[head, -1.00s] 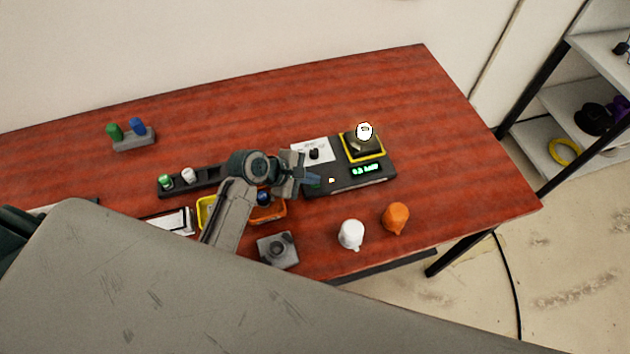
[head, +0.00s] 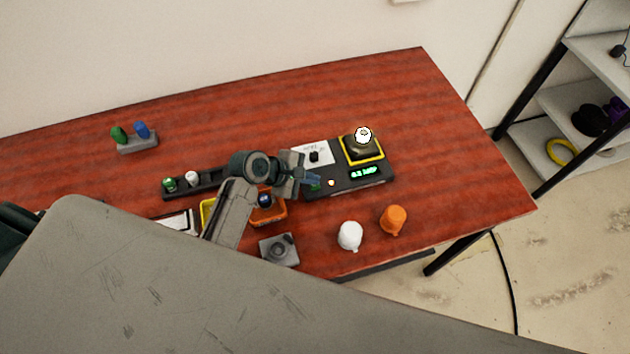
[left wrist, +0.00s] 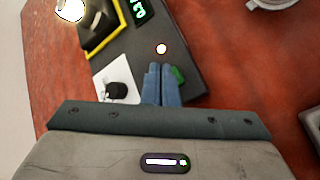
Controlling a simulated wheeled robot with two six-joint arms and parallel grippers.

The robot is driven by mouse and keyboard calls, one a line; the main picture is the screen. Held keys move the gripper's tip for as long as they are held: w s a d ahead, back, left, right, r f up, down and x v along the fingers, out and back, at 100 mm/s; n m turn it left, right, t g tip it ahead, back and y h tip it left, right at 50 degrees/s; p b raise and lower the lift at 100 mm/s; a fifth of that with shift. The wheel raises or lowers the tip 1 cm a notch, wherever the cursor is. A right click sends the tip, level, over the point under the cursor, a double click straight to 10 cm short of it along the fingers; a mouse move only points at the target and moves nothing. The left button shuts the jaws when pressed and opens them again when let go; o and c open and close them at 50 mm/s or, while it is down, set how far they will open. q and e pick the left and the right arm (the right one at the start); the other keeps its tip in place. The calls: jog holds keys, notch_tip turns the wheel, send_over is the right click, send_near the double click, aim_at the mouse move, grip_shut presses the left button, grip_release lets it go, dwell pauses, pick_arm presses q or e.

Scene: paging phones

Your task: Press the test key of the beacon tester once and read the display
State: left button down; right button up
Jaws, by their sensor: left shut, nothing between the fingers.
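The beacon tester (head: 345,178) is a dark box at the table's right. It has a green-lit display (head: 364,173), with characters too small to read surely, and a small glowing light (head: 331,183). A beacon with a lit white top (head: 363,135) stands in its yellow-edged square. My left gripper (head: 312,180) is shut and empty, with blue fingertips over the tester's near left part. A green key (left wrist: 178,75) shows right beside the fingertips in the left wrist view, partly hidden by them; I cannot tell whether they touch it. My right gripper is not in view.
A white cap (head: 350,236) and an orange cap (head: 393,220) stand near the front edge. A grey block with a round socket (head: 279,250), an orange bin (head: 268,213) and a dark rack (head: 205,184) are near my left arm. The back of the table is mostly clear.

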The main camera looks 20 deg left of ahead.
aim_at(311, 187)
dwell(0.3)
pick_arm(q)
notch_tip(311, 187, up, 3)
jog(key=p, duration=0.3)
jog(key=shift+p, duration=0.3)
jog(key=shift+r, duration=0.95)
